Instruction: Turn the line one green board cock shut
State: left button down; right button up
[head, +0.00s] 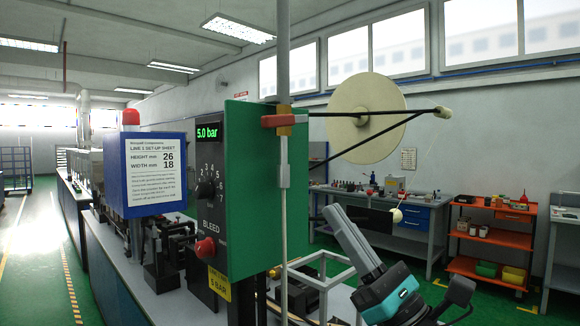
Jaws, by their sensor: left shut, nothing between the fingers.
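The green board (253,220) stands upright in the middle of the view. A cock with a red lever handle (278,121) and a brass-coloured body (285,108) sits on the vertical pipe (283,60) at the board's upper right edge. The lever lies roughly level, across the pipe. My left gripper (334,213) shows at lower right, below and to the right of the cock and apart from it. Its fingers are shut and empty, pointing up and left. My right gripper is not in view.
A dark panel (209,130) left of the board reads 5.0 bar. A blue-framed set-up sheet (155,172) stands left of it. A cream tape reel (366,110) and thin dark rods (405,112) reach out right of the cock. A workbench (405,228) and orange shelves (490,240) stand behind.

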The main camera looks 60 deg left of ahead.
pick_arm(q)
jog(key=n+g+h, duration=0.1)
jog(key=p, duration=0.6)
send_near(281, 125)
jog(key=a+f+x, duration=0.1)
jog(key=x, duration=0.6)
jog(key=shift+w+g, duration=0.1)
jog(key=shift+g, duration=0.2)
jog(key=shift+s+d+r, duration=0.1)
jog(key=shift+s+r, duration=0.15)
jog(key=shift+r, duration=0.65)
jog(key=shift+f+n+b, duration=0.1)
jog(key=shift+n+b, duration=0.2)
jog(key=shift+b, duration=0.1)
